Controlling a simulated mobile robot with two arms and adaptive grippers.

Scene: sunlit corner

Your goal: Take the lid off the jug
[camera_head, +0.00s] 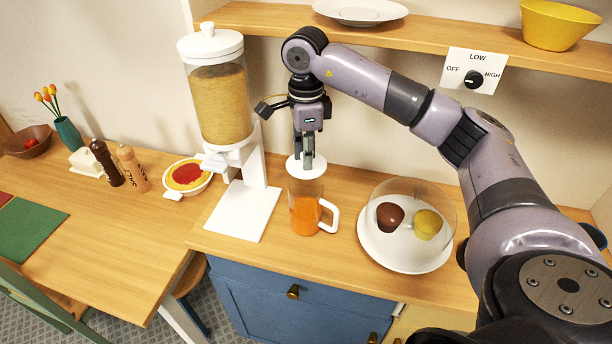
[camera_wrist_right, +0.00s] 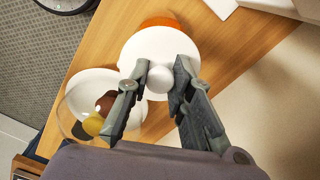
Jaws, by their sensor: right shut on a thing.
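The clear jug (camera_head: 306,212) with orange juice and a white handle stands on the wooden counter. Its round white lid (camera_head: 299,166) is at the top of the jug; I cannot tell whether there is a gap between them. My right gripper (camera_head: 308,163) points down over the lid and is shut on its knob. In the right wrist view, the lid (camera_wrist_right: 150,48) lies below the gripper (camera_wrist_right: 165,80), with the white knob (camera_wrist_right: 181,104) between the fingers. The lid hides most of the jug there. My left gripper is not in view.
A white dispenser (camera_head: 222,100) stands close left of the jug. A white plate (camera_head: 400,258) with a clear dome over brown and yellow items is at the right. A shelf (camera_head: 440,42) with a plate and yellow bowl (camera_head: 552,25) runs above. Blue drawers (camera_head: 270,300) are below.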

